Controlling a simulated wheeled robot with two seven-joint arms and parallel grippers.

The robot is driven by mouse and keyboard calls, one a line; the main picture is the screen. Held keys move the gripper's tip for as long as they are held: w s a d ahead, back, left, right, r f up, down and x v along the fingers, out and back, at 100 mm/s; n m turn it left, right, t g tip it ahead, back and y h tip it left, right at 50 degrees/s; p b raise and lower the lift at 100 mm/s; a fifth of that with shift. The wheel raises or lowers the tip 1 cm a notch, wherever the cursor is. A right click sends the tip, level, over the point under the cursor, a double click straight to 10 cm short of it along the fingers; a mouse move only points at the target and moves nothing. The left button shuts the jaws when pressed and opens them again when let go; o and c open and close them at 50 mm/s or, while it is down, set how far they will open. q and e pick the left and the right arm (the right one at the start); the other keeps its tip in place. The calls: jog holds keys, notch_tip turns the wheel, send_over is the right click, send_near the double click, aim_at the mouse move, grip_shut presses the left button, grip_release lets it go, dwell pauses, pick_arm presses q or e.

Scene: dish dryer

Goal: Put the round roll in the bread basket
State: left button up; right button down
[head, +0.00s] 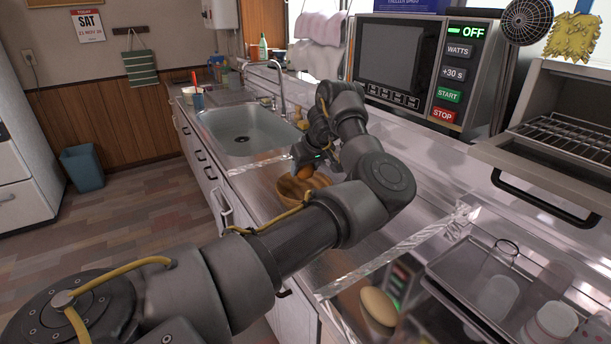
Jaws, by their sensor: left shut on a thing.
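The bread basket (291,192) is a round, light brown bowl on the steel counter, just past my left forearm, which hides part of it. My left gripper (303,164) points down over the basket and is shut on the round roll (305,173). Only a small orange-brown part of the roll shows, at or just above the basket's rim; I cannot tell whether it touches the basket. My right gripper is not in view.
A sink (245,128) with a faucet lies beyond the basket. A microwave (415,72) and an open toaster oven (560,130) stand at the right. A clear-walled dish dryer (395,250) is in front, with a dish rack (455,312) and a tan oval thing (379,306).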

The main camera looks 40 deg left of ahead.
aim_at(306, 175)
pick_arm(q)
notch_tip(306, 175, down, 3)
jog(key=shift+r, duration=0.1)
jog(key=shift+f, duration=0.55)
jog(key=o, duration=0.8)
jog(key=shift+c, duration=0.2)
jog(key=o, duration=0.3)
jog(key=shift+r, duration=0.45)
jog(key=v, duration=1.2)
jog(key=shift+r+p, duration=0.2)
jog(key=shift+p, duration=0.15)
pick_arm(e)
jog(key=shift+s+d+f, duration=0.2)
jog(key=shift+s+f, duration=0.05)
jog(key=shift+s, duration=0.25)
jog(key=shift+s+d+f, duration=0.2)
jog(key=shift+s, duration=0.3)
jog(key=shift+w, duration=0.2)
